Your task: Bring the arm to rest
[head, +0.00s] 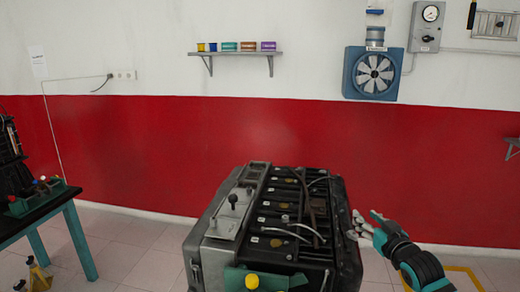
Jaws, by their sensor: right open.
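My right gripper (368,226) is beside the right edge of the engine trainer (340,245), with its arm (425,270) coming in from the lower right. Its fingers are spread and hold nothing that I can see. I cannot tell whether the fingertips touch the engine's side. The engine trainer is a dark block with a grey cover along its left side, a black lever and several cables on top. My left gripper is not in view.
A table with teal legs (80,240) stands at the left with a dark machine (9,140) on it. A wall shelf (235,54) holds several small containers. A blue fan (374,74) hangs on the wall. Tiled floor is free between table and engine.

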